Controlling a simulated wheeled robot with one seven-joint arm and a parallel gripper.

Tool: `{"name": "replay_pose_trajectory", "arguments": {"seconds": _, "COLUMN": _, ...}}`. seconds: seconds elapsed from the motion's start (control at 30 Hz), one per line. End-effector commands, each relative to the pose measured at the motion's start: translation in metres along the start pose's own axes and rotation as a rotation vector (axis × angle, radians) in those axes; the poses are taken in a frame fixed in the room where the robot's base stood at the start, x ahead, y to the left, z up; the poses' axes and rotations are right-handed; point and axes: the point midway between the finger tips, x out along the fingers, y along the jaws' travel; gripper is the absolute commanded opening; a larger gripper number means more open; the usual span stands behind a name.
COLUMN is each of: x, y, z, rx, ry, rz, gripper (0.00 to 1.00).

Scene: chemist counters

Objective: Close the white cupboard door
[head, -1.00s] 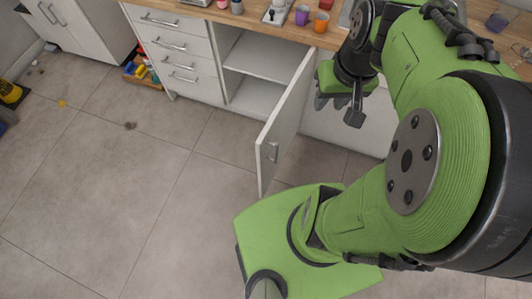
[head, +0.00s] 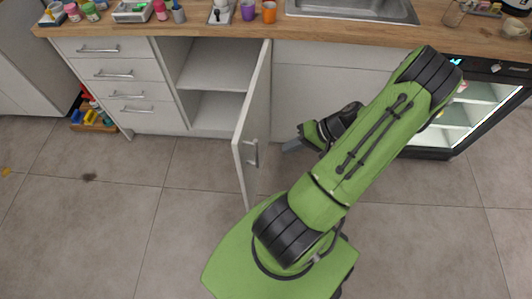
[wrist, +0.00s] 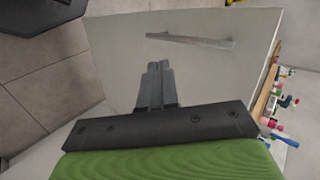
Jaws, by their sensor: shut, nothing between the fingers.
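The white cupboard door (head: 254,125) stands wide open, swung out from the counter front, with a metal handle (head: 252,153) near its free edge. The open cupboard (head: 215,85) with its shelf shows to the left of the door. Whether the fingertips touch the panel I cannot tell.
White drawers (head: 115,80) stand left of the cupboard. The wooden countertop (head: 330,32) holds a sink (head: 355,8), cups and jars. A lit glass-front appliance (head: 465,115) is at the right.

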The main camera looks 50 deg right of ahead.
Motion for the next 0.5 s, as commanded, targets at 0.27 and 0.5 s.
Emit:
{"name": "replay_pose_trajectory", "arguments": {"seconds": 0.27, "x": 0.056, "y": -0.01, "z": 0.001, "rx": -0.002, "ry": -0.003, "rz": 0.0, "gripper": 0.0}}
{"name": "replay_pose_trajectory", "arguments": {"seconds": 0.5, "x": 0.071, "y": -0.026, "z": 0.0, "rx": 0.0, "ry": -0.001, "rz": 0.002, "gripper": 0.0}}
